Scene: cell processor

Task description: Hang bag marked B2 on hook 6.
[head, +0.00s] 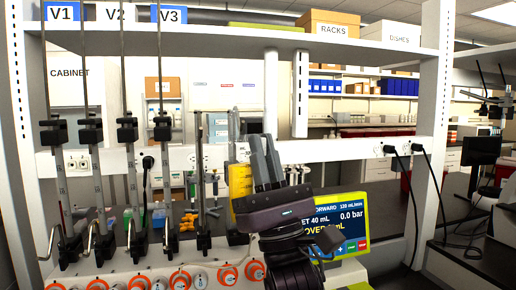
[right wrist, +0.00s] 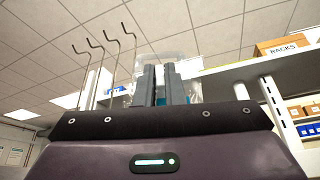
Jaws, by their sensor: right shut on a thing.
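My right gripper (head: 266,150) is raised in front of the rack, right of the poles, with its fingers pointing up. In the right wrist view its dark fingers (right wrist: 160,72) are shut on a clear bag (right wrist: 182,70) with some teal showing at the fingers. No B2 mark is readable on the bag. Thin hooks (right wrist: 128,32) stand to the left of the bag in that view, apart from it; their numbers are not readable. In the head view, tall poles with black clamps (head: 126,130) rise on the left. Their tops are out of frame. My left gripper is not in view.
A shelf (head: 230,38) with V1, V2 and V3 labels runs above the gripper. A pump screen (head: 340,228) sits at its lower right and a yellow object (head: 239,182) just left of it. A white upright (head: 432,120) stands on the right, with orange-ringed knobs (head: 180,279) low in front.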

